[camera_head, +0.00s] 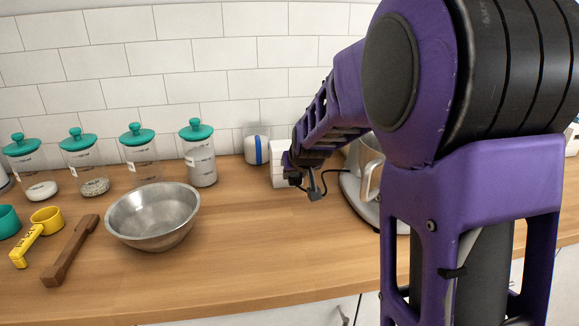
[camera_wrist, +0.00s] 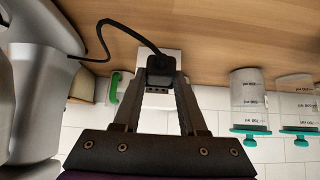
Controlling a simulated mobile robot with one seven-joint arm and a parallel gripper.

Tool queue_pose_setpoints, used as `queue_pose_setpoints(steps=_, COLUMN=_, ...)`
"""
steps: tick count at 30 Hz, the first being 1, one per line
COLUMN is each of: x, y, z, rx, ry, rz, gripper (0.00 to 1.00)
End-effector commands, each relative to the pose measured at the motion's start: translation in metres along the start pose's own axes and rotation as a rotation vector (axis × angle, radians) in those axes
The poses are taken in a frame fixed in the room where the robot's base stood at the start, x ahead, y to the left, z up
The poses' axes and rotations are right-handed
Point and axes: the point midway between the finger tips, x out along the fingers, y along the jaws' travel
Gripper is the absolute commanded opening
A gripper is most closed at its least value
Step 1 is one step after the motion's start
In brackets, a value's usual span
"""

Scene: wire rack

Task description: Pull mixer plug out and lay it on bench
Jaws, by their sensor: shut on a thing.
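My gripper (camera_wrist: 162,84) is shut on the black mixer plug (camera_wrist: 160,64), with one finger on each side of it. In the head view my gripper (camera_head: 306,180) is small and dark, in front of a white outlet block (camera_head: 279,164) on the bench by the wall. The black cord (camera_wrist: 105,32) loops from the plug to the grey mixer (camera_wrist: 38,90), which also shows in the head view (camera_head: 352,190), partly behind my arm. The white block (camera_wrist: 174,57) is right behind the plug in the wrist view. I cannot tell whether the plug is still seated in it.
The wooden bench (camera_head: 250,260) is clear in front of my gripper. A metal bowl (camera_head: 153,215) stands left of it. Several teal-lidded jars (camera_head: 202,165) line the tiled wall. A wooden tool (camera_head: 70,250) and yellow scoop (camera_head: 38,233) lie at the far left.

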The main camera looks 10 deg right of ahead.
Motion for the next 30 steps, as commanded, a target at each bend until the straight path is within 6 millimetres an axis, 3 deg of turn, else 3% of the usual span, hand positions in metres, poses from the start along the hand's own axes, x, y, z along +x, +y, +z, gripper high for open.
queue_pose_setpoints(steps=30, x=-0.022, y=0.0, z=0.021, rx=0.0, ry=0.001, rz=0.0, gripper=0.0)
